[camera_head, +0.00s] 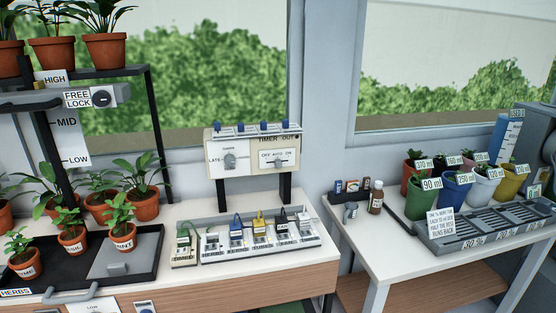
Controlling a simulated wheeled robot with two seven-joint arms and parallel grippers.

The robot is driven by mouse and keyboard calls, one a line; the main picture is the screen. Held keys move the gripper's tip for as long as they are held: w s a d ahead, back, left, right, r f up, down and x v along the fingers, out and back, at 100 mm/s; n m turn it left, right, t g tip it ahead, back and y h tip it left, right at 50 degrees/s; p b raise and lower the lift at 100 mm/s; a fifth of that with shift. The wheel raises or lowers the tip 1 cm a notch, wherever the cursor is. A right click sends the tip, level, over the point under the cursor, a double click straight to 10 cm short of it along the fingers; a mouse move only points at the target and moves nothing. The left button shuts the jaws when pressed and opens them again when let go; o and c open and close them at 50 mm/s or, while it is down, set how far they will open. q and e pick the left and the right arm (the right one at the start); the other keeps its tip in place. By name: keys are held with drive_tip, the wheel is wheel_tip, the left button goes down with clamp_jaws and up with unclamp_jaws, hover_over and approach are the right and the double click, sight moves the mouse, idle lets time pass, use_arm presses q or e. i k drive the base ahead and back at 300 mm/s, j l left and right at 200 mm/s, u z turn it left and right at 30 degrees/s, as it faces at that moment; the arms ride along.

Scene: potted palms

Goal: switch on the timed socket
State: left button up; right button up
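The timer panel (253,152) stands upright on two dark posts at the back of the white bench. Its right half, under the words TIMER OUT, has a small switch (280,163) below the labels OFF, AUTO and ON. The switch looks near the middle, but its exact setting is too small to tell. The left half has a round dial (230,161) marked DAWN and LATE. A socket strip (262,252) lies on the bench in front of the panel, with several plugs in it. Neither of my grippers is in view.
A black tray (145,262) with several potted plants stands to the left of the socket strip, beneath a black shelf frame (157,130). A second bench (375,237) to the right holds coloured pots, a slatted tray (480,231) and a brown bottle (376,199).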

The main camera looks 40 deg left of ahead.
sight(183, 250)
drive_tip(key=u, duration=1.85)
